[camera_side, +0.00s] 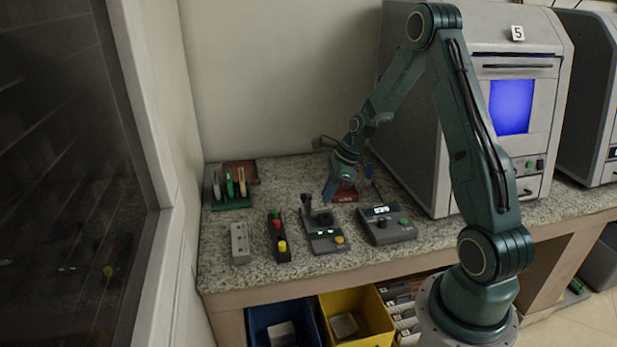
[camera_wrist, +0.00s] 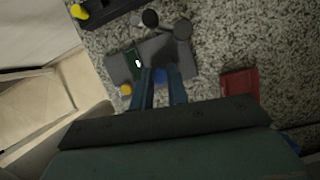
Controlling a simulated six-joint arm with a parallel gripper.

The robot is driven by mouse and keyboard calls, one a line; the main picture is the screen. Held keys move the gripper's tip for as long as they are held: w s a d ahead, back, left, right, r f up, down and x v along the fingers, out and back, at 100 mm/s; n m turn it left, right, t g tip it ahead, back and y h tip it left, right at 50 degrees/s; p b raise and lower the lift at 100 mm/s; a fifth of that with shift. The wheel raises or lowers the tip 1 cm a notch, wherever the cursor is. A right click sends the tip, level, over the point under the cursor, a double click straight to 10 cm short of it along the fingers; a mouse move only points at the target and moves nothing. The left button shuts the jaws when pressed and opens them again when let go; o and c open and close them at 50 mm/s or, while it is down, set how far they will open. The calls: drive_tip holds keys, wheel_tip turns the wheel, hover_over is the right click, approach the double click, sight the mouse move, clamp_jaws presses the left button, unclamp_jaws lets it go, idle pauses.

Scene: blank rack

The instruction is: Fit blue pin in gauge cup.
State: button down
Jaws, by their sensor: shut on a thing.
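My gripper (camera_side: 329,196) points down above the back of the grey gauge (camera_side: 327,243), in the side view. In the wrist view, my gripper (camera_wrist: 161,88) is shut on the blue pin (camera_wrist: 160,75), of which only a small blue part shows between the fingers. The gauge (camera_wrist: 118,68) lies beyond the fingertips there, with a lit display and a yellow button. A dark round cup (camera_side: 322,217) seems to sit on the gauge below the fingertips, beside a short dark post (camera_side: 306,206). I cannot tell whether the pin touches the cup.
A button strip (camera_side: 278,240) and a pale block (camera_side: 240,243) stand left. A green rack (camera_side: 232,205) holds upright coloured pieces. A red block (camera_side: 345,193) lies behind; bins (camera_side: 356,318) stand below.

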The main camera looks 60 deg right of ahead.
sight(323, 217)
drive_tip(key=shift+f, duration=1.15)
drive_tip(key=shift+f, duration=1.6)
idle(1.2)
drive_tip(key=c, duration=1.3)
unclamp_jaws()
drive_tip(key=shift+r, duration=0.2)
drive_tip(key=v, duration=1.3)
drive_tip(key=shift+r, duration=0.3)
